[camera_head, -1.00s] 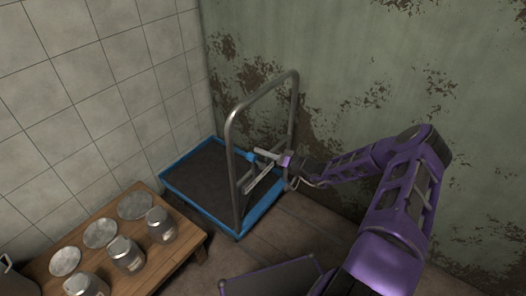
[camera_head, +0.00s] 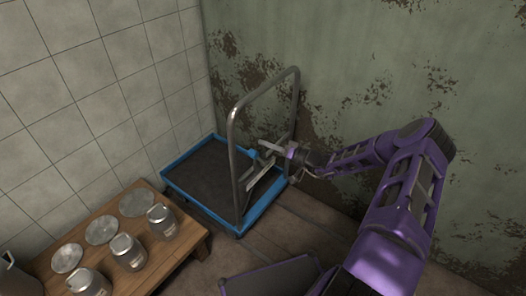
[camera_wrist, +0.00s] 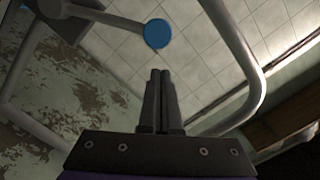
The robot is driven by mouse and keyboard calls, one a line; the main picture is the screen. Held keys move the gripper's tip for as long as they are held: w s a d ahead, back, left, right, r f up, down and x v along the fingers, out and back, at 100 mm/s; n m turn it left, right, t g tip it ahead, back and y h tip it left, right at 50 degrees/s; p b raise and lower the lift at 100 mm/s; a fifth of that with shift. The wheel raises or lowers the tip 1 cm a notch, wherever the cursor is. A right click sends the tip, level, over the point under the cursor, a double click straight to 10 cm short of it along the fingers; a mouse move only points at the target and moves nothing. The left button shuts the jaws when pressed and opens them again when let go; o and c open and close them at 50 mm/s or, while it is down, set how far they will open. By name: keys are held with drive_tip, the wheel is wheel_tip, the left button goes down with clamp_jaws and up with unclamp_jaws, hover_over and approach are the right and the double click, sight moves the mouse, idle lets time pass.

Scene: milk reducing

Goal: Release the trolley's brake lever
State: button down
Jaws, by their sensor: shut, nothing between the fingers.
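The trolley (camera_head: 203,208) stands in the corner, with a blue-rimmed dark deck and an upright grey metal hoop handle (camera_head: 233,150). The brake lever shows in the wrist view as a grey rod (camera_wrist: 112,18) ending in a round blue knob (camera_wrist: 157,33). In the head view the lever is small and partly covered by my gripper (camera_head: 266,147), which is at the handle's lower part. In the wrist view my gripper (camera_wrist: 160,74) is shut and empty, its fingertips just short of the blue knob. I cannot tell whether they touch it.
The hoop handle's tube (camera_wrist: 232,38) curves close to my gripper on the right in the wrist view. A wooden table (camera_head: 190,247) with several metal cans and lids stands at lower left. A tiled wall and a peeling green wall close off the corner.

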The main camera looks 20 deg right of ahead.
drive_tip(key=r+v, duration=0.1)
drive_tip(key=v, duration=0.9)
drive_tip(key=shift+w+d+p, duration=0.25)
drive_tip(key=shift+d+p, duration=0.15)
drive_tip(key=shift+d, duration=0.1)
